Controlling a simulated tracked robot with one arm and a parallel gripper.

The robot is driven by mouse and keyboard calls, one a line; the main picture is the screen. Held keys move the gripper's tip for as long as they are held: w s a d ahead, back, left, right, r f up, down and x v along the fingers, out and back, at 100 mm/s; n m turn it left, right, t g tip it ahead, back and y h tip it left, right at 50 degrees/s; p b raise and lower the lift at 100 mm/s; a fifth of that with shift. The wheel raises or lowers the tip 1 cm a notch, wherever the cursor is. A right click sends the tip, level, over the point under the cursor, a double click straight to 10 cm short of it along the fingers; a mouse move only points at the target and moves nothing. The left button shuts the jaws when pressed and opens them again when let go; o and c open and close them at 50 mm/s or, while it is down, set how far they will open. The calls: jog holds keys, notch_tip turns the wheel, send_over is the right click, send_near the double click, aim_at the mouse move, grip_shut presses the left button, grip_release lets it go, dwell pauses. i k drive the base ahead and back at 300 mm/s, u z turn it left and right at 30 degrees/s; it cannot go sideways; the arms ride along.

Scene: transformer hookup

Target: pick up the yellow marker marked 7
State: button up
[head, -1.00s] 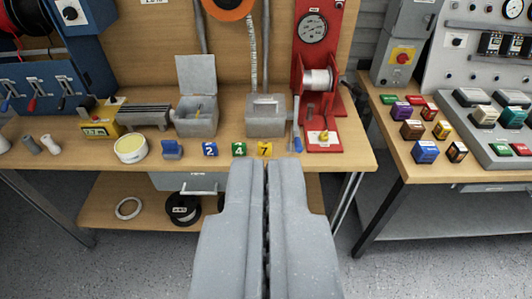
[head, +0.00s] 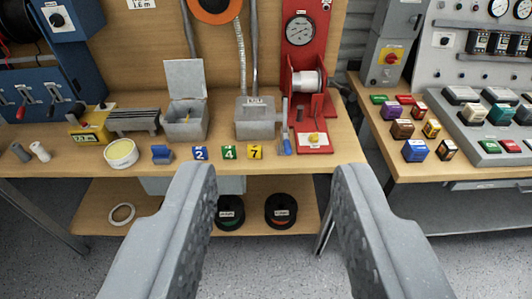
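The yellow marker marked 7 (head: 255,152) stands near the front edge of the wooden bench, at the right end of a short row. The green marker marked 4 (head: 229,152) and the blue marker marked 2 (head: 200,153) stand to its left. My gripper (head: 272,178) is open and empty. Its two grey fingers are spread wide in the foreground, and the yellow marker shows beyond them, between the fingertips in the picture. Nothing hides the marker.
A grey metal box (head: 257,120) stands behind the yellow marker. A blue-handled tool (head: 286,142) and a red stand with a gauge (head: 313,146) are to its right. A blue block (head: 161,154) and a round yellow-topped tub (head: 121,153) are to the left. Spools sit on the shelf below.

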aim_at(254, 152)
jog(key=z, duration=0.05)
jog(key=i, duration=0.1)
jog(key=z, duration=3)
jog(key=k, duration=1.35)
jog(key=u, duration=2)
jog(key=i, duration=0.75)
jog(key=u, duration=0.05)
